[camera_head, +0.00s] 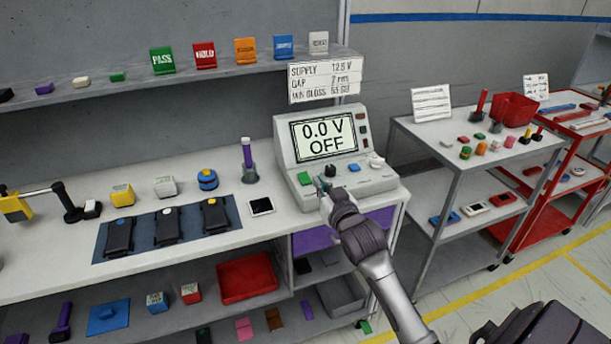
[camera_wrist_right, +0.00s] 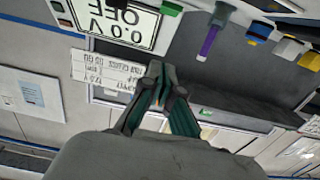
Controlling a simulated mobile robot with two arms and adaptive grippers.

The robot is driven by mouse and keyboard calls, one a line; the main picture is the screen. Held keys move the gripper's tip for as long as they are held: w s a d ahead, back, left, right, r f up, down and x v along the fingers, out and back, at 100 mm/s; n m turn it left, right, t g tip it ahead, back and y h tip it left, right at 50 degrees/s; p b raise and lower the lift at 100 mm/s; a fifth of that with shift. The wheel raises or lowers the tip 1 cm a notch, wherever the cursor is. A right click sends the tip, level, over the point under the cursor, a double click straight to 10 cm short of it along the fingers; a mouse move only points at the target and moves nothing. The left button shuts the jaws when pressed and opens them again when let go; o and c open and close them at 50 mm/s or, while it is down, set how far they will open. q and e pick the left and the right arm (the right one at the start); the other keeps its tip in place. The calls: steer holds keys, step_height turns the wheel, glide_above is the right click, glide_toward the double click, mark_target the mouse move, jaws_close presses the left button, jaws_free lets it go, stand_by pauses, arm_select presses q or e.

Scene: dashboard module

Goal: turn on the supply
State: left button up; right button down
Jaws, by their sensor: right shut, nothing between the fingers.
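The supply (camera_head: 338,150) is a pale console on the bench, and its screen reads 0.0 V and OFF. My right gripper (camera_head: 324,188) is shut and empty at the panel's front, just right of the green button and below the dark knob. I cannot tell whether it touches the panel. In the right wrist view its closed fingers (camera_wrist_right: 158,88) show near the upside-down screen (camera_wrist_right: 125,22). My left gripper is not in view.
A sign (camera_head: 325,79) above the supply lists SUPPLY 12.5 V. Left of the supply stand a purple-handled tool (camera_head: 247,155) and a dark mat (camera_head: 103,245) with several black modules. A grey cart (camera_head: 455,150) stands to the right.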

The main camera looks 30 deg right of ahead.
steer(key=p, duration=0.1)
glide_above(306, 181)
steer(key=shift+s+a+f, duration=0.1)
steer(key=shift+s+f, duration=0.05)
steer(key=shift+s, duration=0.2)
steer(key=f, duration=0.2)
steer(key=shift+w+f+p, duration=0.25)
steer(key=shift+f+p, duration=0.05)
steer(key=shift+w+f, duration=0.1)
steer(key=shift+f, duration=0.7)
